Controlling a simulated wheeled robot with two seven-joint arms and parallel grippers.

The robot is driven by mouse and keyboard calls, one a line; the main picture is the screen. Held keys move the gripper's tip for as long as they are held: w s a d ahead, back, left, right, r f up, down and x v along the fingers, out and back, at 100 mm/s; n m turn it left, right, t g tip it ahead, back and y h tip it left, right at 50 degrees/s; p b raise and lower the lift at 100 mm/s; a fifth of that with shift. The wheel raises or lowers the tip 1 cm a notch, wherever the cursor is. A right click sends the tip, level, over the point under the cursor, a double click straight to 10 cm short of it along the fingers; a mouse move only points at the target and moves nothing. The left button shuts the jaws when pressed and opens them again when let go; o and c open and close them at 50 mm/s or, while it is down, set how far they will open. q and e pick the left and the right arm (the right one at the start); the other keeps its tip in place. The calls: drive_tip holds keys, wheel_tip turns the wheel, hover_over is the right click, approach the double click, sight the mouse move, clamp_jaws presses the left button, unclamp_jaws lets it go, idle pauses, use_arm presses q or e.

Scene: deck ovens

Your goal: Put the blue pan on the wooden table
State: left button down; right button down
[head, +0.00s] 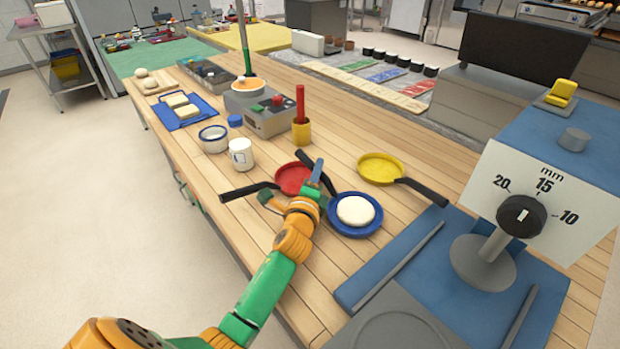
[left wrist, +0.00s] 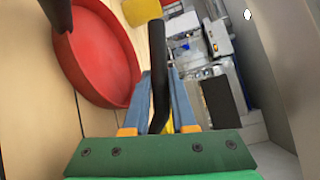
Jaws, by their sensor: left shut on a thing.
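The blue pan (head: 333,222) holds a round white piece of dough (head: 356,210). It is at the right part of the wooden table (head: 330,120), left of the blue mat; I cannot tell whether it touches the wood. Its black handle (head: 305,160) points up and left. My left gripper (head: 316,176) is shut on this handle, just left of the pan. In the left wrist view the black handle (left wrist: 156,60) stands between the fingers; the pan body is out of that view. My right gripper is not in view.
A red pan (head: 291,178) lies close beside my gripper, and a yellow pan (head: 381,168) lies behind the blue one. A dial stand (head: 483,262) is on the blue mat (head: 420,275) to the right. A white jar (head: 241,154) stands left. Bare wood shows at the front.

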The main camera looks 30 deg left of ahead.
use_arm(q)
drive_tip(key=shift+w+a+f+p, duration=0.1)
drive_tip(key=shift+a+p, duration=0.2)
drive_tip(key=c, duration=1)
unclamp_jaws()
drive_tip(key=shift+d, duration=0.35)
drive_tip(key=shift+s, duration=0.3)
drive_tip(key=v, duration=1.1)
drive_tip(key=shift+s+d, duration=0.1)
drive_tip(key=shift+s, duration=0.2)
